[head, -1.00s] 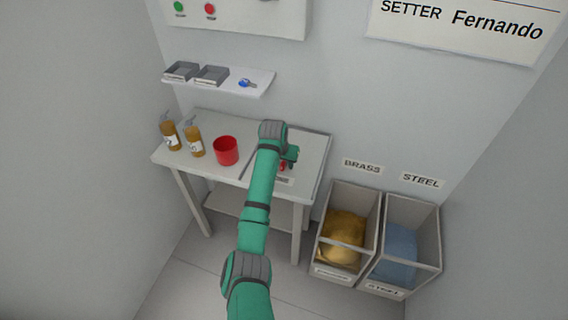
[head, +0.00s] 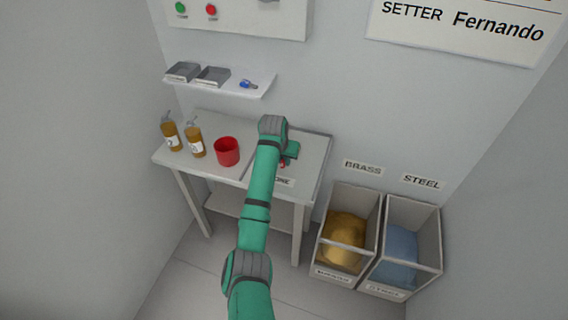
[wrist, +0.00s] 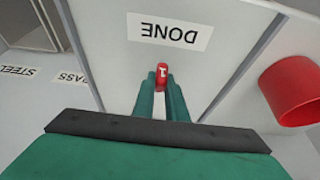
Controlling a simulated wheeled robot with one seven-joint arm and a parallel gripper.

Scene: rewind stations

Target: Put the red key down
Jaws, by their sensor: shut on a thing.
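The red key (wrist: 162,72) is held between the fingertips of my gripper (wrist: 162,80), which is shut on it. In the head view, a bit of red (head: 283,162) shows beside my green gripper (head: 286,158). My gripper is over the right part of the table, above the area with the DONE label (wrist: 170,31). I cannot tell whether the key touches the surface.
A red cup (head: 227,152) and two amber pump bottles (head: 195,141) stand left on the table (head: 218,115). A shelf (head: 224,86) above holds two grey trays and a blue key (head: 248,85). The BRASS and STEEL bins (head: 412,290) stand right of the table.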

